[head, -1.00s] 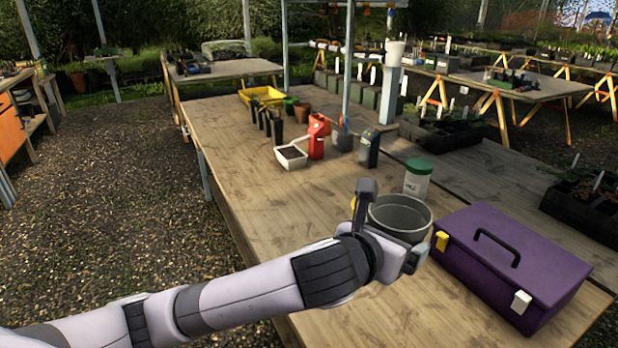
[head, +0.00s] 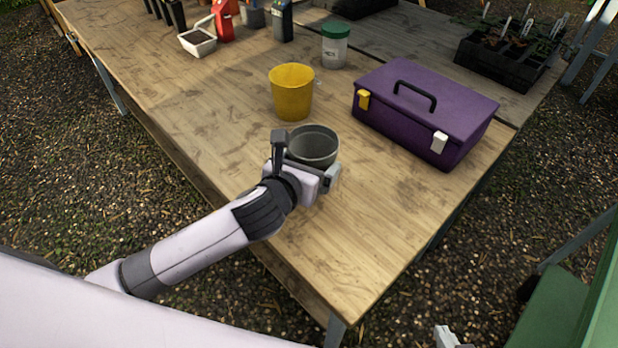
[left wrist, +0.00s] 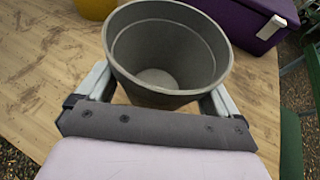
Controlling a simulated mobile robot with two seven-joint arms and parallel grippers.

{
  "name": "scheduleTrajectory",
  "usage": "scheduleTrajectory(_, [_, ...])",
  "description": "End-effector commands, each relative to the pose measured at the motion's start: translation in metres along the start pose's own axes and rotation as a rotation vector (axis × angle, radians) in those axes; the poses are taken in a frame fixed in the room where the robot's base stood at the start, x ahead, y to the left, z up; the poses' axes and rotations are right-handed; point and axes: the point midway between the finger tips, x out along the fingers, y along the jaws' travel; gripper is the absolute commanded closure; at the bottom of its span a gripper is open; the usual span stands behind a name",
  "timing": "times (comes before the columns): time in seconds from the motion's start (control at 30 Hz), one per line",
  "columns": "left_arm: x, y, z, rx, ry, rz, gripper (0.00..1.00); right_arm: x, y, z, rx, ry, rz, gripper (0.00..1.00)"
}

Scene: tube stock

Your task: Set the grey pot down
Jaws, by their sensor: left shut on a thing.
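The grey pot (head: 314,146) is upright and empty, between the fingers of my left gripper (head: 306,170) in the head view. The left gripper is shut on it, with one finger on each side. In the left wrist view the pot (left wrist: 165,45) fills the top middle, its open mouth facing the camera. Its underside is hidden, so I cannot tell whether it touches the wooden table (head: 350,235) or hangs just above it. A small part of my right gripper (head: 447,338) shows at the bottom edge of the head view; its fingers cannot be made out.
A yellow pot (head: 291,95) stands just behind the grey pot. A purple toolbox (head: 425,115) is to the right, and a green-lidded jar (head: 335,47) behind. A white tray (head: 197,42) stands further back. The table's front right part is clear.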

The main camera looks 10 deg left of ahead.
Motion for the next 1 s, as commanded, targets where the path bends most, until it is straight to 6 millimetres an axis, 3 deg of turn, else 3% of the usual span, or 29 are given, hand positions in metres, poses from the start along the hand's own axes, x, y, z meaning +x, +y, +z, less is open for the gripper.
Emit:
scheduleTrajectory(0.1, [0.008,0.0,-0.021,-0.001,0.007,0.001,0.35,0.004,0.0,0.005,0.0,0.0,0.0,1.0])
scheduleTrajectory(0.23, [0.014,0.0,-0.036,-0.001,0.005,0.001,0.35,0.005,0.0,0.007,0.0,0.0,0.0,1.0])
scheduleTrajectory(0.67, [0.016,0.0,-0.041,0.001,0.003,0.0,0.35,0.005,0.0,0.008,0.0,0.0,0.0,1.0])
scheduleTrajectory(0.7, [0.016,0.0,-0.041,0.001,0.004,0.0,0.0,0.005,0.0,0.007,0.0,0.0,0.0,1.0])
scheduleTrajectory(1.0, [0.015,0.0,-0.037,0.0,0.002,0.0,0.0,0.005,0.0,0.007,0.0,0.0,0.0,1.0])
